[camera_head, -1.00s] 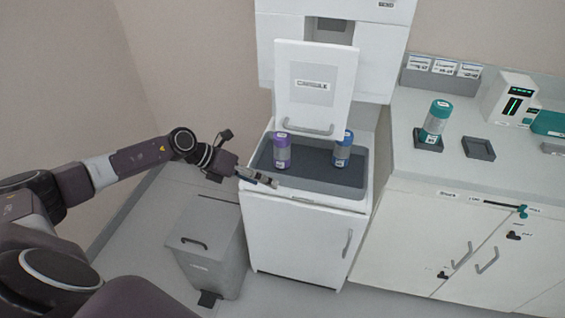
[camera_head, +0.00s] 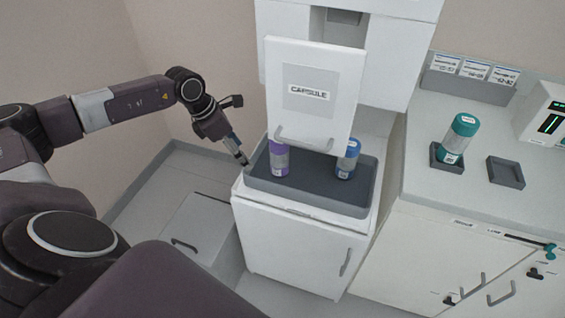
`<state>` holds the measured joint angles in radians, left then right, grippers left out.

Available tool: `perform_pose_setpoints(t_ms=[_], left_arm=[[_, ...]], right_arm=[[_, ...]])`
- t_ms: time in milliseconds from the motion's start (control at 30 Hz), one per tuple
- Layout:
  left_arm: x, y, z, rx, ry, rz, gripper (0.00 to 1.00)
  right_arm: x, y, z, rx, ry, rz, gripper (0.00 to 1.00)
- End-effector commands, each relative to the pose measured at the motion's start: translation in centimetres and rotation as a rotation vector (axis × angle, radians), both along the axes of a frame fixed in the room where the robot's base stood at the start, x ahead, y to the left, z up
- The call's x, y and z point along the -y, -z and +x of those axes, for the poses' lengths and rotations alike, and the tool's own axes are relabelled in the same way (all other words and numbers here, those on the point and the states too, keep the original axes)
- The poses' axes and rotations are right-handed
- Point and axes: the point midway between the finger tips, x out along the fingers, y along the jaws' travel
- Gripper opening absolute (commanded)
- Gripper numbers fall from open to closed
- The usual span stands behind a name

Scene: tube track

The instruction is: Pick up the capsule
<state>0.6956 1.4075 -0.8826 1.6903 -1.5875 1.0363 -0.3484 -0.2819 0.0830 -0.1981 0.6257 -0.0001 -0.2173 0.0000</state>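Two capsules stand upright in a dark grey tray (camera_head: 322,199) on a white cabinet, under a raised panel labelled CAPSULE (camera_head: 312,92). One is a purple capsule (camera_head: 279,160) at the left, its top partly hidden by the panel. The other is a blue capsule (camera_head: 347,160) at the right. A teal capsule (camera_head: 459,138) stands in a small holder on the right counter. My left gripper (camera_head: 243,160) is just left of the tray, pointing down and to the right, apart from the purple capsule. Its fingers are too small to judge. My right gripper is not in view.
An empty square holder (camera_head: 506,172) sits on the counter right of the teal capsule. The raised panel (camera_head: 315,137) overhangs the back of the tray; the tray's front is clear.

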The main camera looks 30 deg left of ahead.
Motion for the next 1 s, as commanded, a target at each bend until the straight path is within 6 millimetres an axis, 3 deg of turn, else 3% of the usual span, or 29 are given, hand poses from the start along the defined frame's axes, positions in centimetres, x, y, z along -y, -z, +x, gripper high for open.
perform_pose_setpoints(t_ms=[100,233,367,600,800,1000], left_arm=[[1.3,-0.4,1.9,0.003,0.001,-0.005,0.63],[2.5,-0.4,3.8,0.002,0.002,-0.006,0.63],[3.6,-0.4,5.7,0.002,-0.001,-0.005,0.63],[4.8,-0.2,7.8,0.001,-0.001,-0.002,0.63],[5.6,-0.1,8.8,0.0,0.0,-0.004,0.63],[6.2,3.1,9.8,-0.001,-0.002,-0.004,0.63]], right_arm=[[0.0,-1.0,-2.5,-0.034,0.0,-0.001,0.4],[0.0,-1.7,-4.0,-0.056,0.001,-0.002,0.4],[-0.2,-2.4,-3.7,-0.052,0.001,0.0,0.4],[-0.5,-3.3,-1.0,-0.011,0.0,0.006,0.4],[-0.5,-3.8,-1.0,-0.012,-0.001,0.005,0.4],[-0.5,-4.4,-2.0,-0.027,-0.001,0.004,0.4]])
